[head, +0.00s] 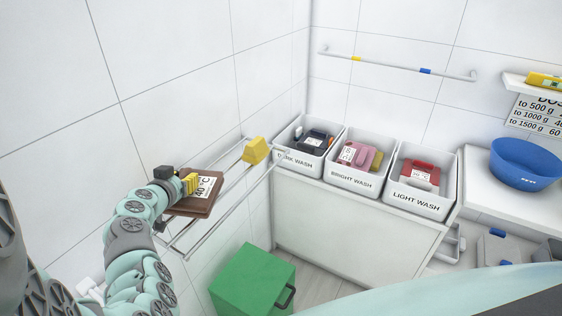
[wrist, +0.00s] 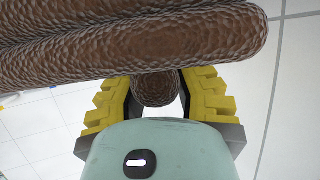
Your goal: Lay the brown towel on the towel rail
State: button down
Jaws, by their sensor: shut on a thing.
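The brown towel (head: 192,208) is a flat folded piece with a white label reading 40 °C, at left centre in the head view. My gripper (head: 190,183) is shut on its near left edge. In the wrist view, the towel (wrist: 150,45) shows as thick brown folds, one pinched between my yellow fingers (wrist: 156,92). A white rail rack (head: 214,221) with several bars runs along the left wall. The towel appears over its near end; I cannot tell whether it touches the bars. Another white rail (head: 390,66), with yellow and blue bands, is on the back wall.
A yellow item (head: 256,150) sits at the rack's far end. A green box (head: 252,281) stands below on the floor. Bins marked dark wash (head: 297,161), bright wash (head: 350,180) and light wash (head: 415,203) line the counter. A blue basin (head: 526,165) is at right.

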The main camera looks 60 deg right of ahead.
jog(key=shift+f, duration=1.15)
jog(key=shift+f, duration=0.15)
jog(key=c, duration=0.8)
grip_release()
